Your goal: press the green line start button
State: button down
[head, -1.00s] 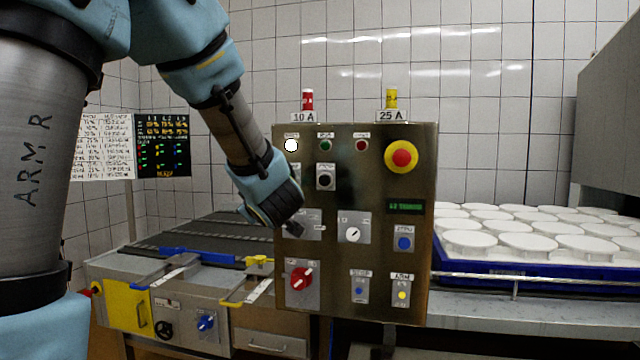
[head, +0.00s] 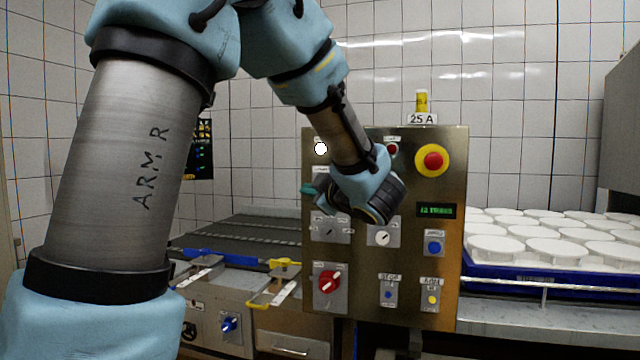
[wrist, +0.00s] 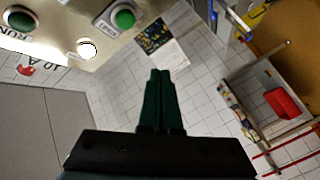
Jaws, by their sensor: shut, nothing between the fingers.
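The green start button (wrist: 123,18) shows in the wrist view, below a lit white lamp (wrist: 87,48) on the steel panel, in an upside-down picture. A second green round piece, with a label reading RUN, is a lamp (wrist: 22,20). In the head view the start button is hidden behind my arm and gripper; the white lamp there (head: 320,148) is visible. My gripper (head: 307,188) is in front of the panel's left part, fingers pointing left. In the wrist view its dark green fingers (wrist: 160,75) are shut and empty, apart from the button.
The control panel (head: 455,280) also carries a red-yellow emergency stop (head: 432,160), a red rotary switch (head: 328,283), a dial (head: 382,238) and blue and yellow buttons. A conveyor (head: 240,240) lies left. A blue tray (head: 530,280) of white moulds stands right.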

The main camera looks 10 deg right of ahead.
jog(key=w+d+p, duration=0.1)
jog(key=w+d, duration=0.2)
jog(key=w, duration=0.3)
jog(key=shift+w+d, duration=0.3)
jog(key=shift+w, duration=0.15)
dwell(1.8)
jog(key=shift+w+d, duration=0.2)
